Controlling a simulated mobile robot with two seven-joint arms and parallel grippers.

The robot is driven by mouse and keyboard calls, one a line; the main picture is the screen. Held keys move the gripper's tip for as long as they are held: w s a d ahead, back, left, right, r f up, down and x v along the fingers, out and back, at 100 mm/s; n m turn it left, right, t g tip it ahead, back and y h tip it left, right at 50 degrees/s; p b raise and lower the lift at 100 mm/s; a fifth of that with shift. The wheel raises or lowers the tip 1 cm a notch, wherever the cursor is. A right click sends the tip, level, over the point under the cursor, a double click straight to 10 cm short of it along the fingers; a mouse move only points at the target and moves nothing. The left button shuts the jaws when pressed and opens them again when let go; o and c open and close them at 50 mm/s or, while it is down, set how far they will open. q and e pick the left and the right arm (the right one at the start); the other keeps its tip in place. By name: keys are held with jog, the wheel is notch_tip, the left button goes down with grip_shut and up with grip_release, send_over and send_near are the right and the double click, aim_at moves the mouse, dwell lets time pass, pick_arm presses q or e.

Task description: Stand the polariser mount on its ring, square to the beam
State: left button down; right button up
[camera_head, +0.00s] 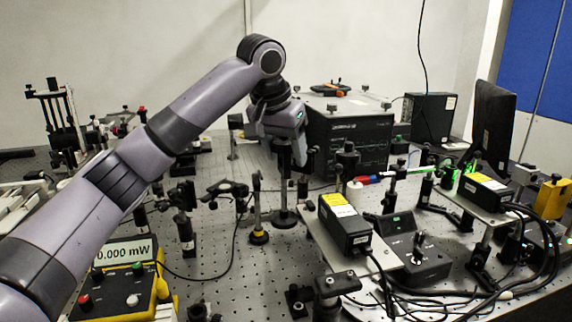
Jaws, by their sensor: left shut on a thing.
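My left gripper (290,148) reaches down from above near the middle of the bench. It is shut on a dark post mount, which I take for the polariser mount (284,190). The fingers hide the mount's upper part. Its post looks upright, with a round black base (284,218) low over or on the bench; I cannot tell if it touches. A ring for it cannot be made out, and its angle to the beam cannot be told. My right gripper is out of view.
A post with a yellow-ringed base (259,237) stands just left of the mount. A large black box (348,142) stands behind right. A yellow-labelled laser box (345,222) is at right front. A power meter (122,275) sits at front left. Bare perforated bench (235,275) shows in front.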

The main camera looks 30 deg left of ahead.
pick_arm(q)
jog(key=shift+w, duration=0.2)
jog(key=shift+f, duration=1.75)
jog(key=shift+c, duration=1.4)
grip_release()
jog(key=shift+f, duration=0.1)
jog(key=p+v, duration=0.1)
jog(key=v, duration=1)
jog(key=shift+r, duration=0.25)
jog(key=shift+s+r, duration=0.25)
jog(key=shift+r, duration=0.1)
